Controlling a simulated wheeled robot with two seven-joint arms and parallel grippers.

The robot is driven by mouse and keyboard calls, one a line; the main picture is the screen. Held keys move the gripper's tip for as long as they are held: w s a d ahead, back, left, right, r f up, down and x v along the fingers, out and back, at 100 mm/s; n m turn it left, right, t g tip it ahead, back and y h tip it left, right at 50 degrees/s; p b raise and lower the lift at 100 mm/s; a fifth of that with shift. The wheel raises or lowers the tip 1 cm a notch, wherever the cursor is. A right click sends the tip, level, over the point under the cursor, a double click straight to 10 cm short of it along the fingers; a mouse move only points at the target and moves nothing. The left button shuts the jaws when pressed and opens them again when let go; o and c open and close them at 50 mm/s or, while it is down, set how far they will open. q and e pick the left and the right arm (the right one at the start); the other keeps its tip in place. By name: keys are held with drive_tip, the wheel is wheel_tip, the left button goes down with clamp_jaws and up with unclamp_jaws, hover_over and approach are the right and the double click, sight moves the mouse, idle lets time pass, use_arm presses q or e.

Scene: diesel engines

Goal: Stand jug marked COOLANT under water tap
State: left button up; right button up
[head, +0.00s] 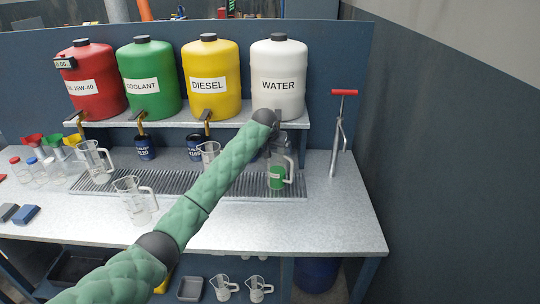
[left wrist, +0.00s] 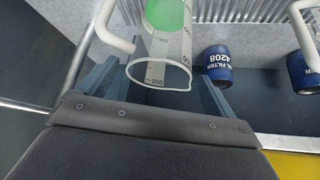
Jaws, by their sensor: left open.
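A clear jug with a green mark (head: 276,178) is at the right end of the drip grate, below the white WATER can (head: 278,85). The writing on its green mark is too small to read. Its handle is on the right in the head view. My left gripper (head: 277,146) is open at the jug's upper part. In the left wrist view the jug (left wrist: 172,50) is between the two spread fingers of my left gripper (left wrist: 155,90), its handle to the left. The water tap is hidden behind my left wrist. My right gripper is not in view.
Red, green (head: 149,82) and yellow (head: 211,82) cans stand on the shelf. Clear jugs (head: 134,203) stand left of my arm. Blue filters (head: 145,148) stand behind the grate (head: 180,183). The bench's front right is clear.

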use_arm(q)
drive_tip(key=s+b, duration=0.1)
drive_tip(key=s+a+b, duration=0.1)
drive_tip(key=s, duration=0.1)
drive_tip(key=shift+s+a+r, duration=0.1)
drive_tip(key=shift+s+r, duration=0.05)
drive_tip(key=s+a+b, duration=0.3)
drive_tip(key=s, duration=0.5)
drive_tip(key=shift+s+r, duration=0.25)
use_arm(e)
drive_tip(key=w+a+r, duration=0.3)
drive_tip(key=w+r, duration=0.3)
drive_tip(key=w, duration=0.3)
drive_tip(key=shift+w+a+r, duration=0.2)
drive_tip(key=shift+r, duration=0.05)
